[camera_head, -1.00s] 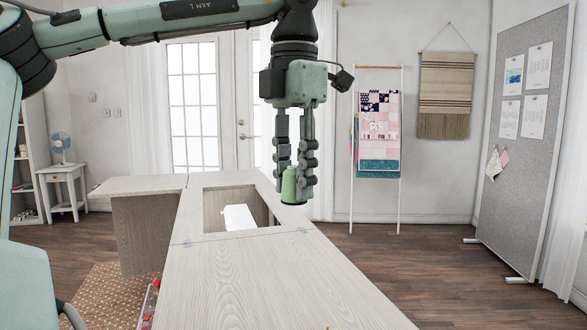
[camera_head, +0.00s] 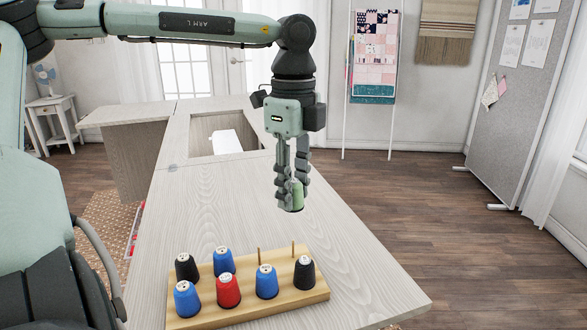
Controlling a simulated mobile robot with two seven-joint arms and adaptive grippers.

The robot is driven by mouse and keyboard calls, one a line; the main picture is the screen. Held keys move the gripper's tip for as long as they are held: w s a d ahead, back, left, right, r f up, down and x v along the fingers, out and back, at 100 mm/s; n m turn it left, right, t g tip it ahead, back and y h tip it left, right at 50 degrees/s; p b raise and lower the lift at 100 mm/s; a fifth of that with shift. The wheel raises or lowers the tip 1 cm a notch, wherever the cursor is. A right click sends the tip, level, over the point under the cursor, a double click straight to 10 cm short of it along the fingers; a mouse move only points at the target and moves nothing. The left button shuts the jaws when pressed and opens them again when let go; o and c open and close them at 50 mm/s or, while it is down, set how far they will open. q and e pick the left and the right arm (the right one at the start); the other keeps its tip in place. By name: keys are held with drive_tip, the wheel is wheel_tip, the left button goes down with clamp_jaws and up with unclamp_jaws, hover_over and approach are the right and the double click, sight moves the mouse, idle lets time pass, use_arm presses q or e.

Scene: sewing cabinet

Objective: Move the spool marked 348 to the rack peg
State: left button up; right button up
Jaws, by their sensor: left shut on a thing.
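My left gripper (camera_head: 291,190) is shut on a green spool (camera_head: 298,196) and holds it above the right part of the cabinet top. The number on the green spool cannot be read. A wooden rack (camera_head: 250,310) stands on the near part of the cabinet top. It bears several spools in black, blue and red. Two bare pegs show in its back row, a left bare peg (camera_head: 259,256) and a right bare peg (camera_head: 293,250). The held spool is above and behind the rack, apart from it. My right gripper is not in view.
The pale wooden cabinet top (camera_head: 215,205) is clear between the rack and the square opening (camera_head: 200,124), which holds a white object (camera_head: 225,141). The cabinet's right edge drops to the wood floor. A ladder rack with quilts (camera_head: 375,55) stands far behind.

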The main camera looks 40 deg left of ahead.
sight(293, 212)
use_arm(q)
drive_tip(key=shift+f+b, duration=0.3)
drive_tip(key=shift+f, duration=0.35)
wheel_tip(293, 212, down, 4)
drive_tip(key=shift+r+b, duration=0.2)
drive_tip(key=shift+b, duration=0.6)
drive_tip(key=shift+f+b, duration=0.65)
drive_tip(key=shift+b, duration=0.2)
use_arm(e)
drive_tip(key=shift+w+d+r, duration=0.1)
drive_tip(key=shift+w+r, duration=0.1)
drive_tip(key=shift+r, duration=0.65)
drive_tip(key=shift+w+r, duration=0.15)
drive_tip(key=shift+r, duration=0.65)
use_arm(q)
drive_tip(key=shift+f+b, duration=1.65)
drive_tip(key=shift+b, duration=0.3)
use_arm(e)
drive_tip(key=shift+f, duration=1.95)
use_arm(q)
drive_tip(key=o, duration=0.9)
drive_tip(key=shift+o, duration=0.2)
